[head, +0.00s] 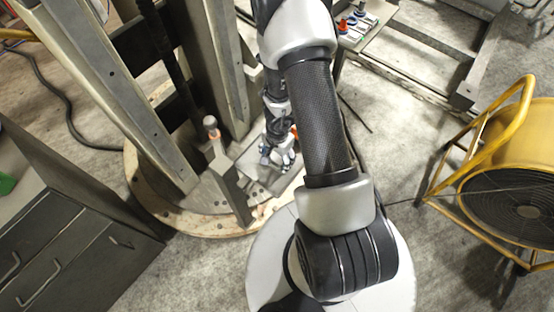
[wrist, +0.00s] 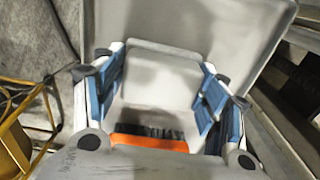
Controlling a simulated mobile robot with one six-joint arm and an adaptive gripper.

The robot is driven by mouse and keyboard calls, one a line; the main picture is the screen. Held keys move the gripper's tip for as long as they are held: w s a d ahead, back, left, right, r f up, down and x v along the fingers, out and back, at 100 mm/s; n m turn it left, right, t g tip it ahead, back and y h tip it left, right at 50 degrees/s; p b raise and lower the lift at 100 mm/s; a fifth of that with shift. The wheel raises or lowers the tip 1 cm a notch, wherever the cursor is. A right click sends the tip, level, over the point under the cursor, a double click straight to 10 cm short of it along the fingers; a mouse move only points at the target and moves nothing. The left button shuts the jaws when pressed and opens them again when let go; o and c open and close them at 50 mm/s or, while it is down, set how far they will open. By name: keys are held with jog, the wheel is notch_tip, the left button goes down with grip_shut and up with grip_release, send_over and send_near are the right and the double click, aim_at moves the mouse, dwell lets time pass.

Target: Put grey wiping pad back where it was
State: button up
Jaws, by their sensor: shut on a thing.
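My gripper (head: 280,157) reaches down beside the column over a grey plate (head: 262,176). In the wrist view my gripper (wrist: 160,82) has its blue-lined fingers on either side of a pale grey block with dark smudges, which looks like the grey wiping pad (wrist: 165,65). The gripper is shut on it. An orange strip with a dark bristly edge (wrist: 150,142) shows at the near end of the pad. Behind the pad lies the larger grey plate (wrist: 225,25). Whether the pad touches the plate cannot be told. In the head view my arm and gripper hide the pad.
A post with a rounded top (head: 211,128) stands left of my gripper on the round base (head: 185,218). Steel column beams (head: 130,80) rise close by. A yellow fan (head: 510,170) stands right, a drawer cabinet (head: 60,250) left. Small coloured items (head: 350,25) sit at the back.

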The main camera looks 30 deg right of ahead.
jog(key=shift+f, duration=0.15)
jog(key=o, duration=0.9)
jog(key=shift+o, duration=0.2)
